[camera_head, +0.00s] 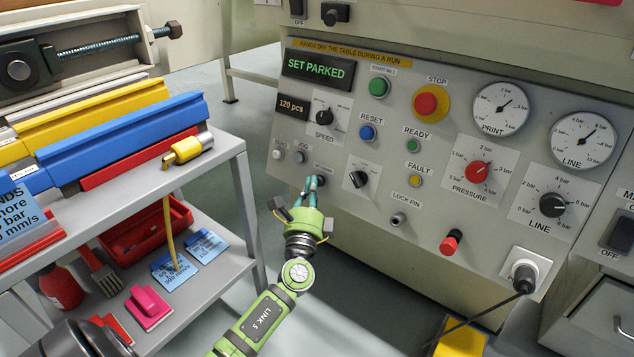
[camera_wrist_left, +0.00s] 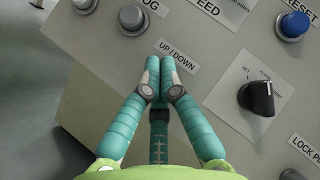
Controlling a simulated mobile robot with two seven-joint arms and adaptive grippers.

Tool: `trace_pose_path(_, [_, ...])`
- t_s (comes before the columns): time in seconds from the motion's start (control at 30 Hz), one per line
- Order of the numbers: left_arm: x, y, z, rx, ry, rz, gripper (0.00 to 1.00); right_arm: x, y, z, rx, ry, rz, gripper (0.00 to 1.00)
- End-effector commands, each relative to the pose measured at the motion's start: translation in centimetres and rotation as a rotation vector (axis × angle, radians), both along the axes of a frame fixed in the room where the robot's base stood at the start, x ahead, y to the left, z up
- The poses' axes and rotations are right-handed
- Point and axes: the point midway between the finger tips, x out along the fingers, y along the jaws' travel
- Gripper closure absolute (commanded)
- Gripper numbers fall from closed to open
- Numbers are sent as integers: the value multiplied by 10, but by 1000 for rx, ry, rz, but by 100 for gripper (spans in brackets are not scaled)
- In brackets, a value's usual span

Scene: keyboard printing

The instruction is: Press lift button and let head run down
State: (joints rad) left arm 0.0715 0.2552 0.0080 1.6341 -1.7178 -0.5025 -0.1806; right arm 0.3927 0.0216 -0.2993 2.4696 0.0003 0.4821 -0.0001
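The lift button's label, UP/DOWN (camera_wrist_left: 178,56), shows in the left wrist view, right beside my fingertips. The button itself is hidden there behind the fingers. In the head view a small dark round button (camera_head: 321,181) shows partly beside the fingertips, under that label. My left gripper (camera_head: 312,184) has its teal fingers pointing at this spot on the grey panel. In the left wrist view its fingertips (camera_wrist_left: 159,62) are together, with nothing seen between them. I cannot tell whether they touch the button. The green display (camera_head: 318,68) reads SET PARKED. My right gripper is not in view.
The jog button (camera_head: 299,157) and a selector knob (camera_head: 359,179) sit close to the fingertips. A blue reset button (camera_head: 367,132) and red stop button (camera_head: 425,104) are farther up the panel. A shelf cart (camera_head: 225,150) with a blue bar (camera_head: 125,133) stands left.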

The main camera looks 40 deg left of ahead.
Motion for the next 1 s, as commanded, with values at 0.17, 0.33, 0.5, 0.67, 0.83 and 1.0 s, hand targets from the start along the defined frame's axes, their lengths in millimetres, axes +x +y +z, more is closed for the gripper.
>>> trace_pose_path(0.17, [2, 0, -1, 0, 1, -1, 100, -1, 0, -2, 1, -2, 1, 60])
trace_pose_path(0.33, [4, 0, -2, 0, 1, 0, 100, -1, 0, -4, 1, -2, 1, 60])
trace_pose_path(0.5, [6, -1, -3, 0, 1, 0, 100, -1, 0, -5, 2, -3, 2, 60])
trace_pose_path(0.67, [6, -1, -3, 0, 2, -1, 100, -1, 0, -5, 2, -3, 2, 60])
trace_pose_path(0.83, [6, -1, -2, 0, 2, -1, 100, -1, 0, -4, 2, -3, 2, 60])
trace_pose_path(1.0, [0, -1, 0, 0, 2, -1, 100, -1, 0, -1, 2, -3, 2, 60])
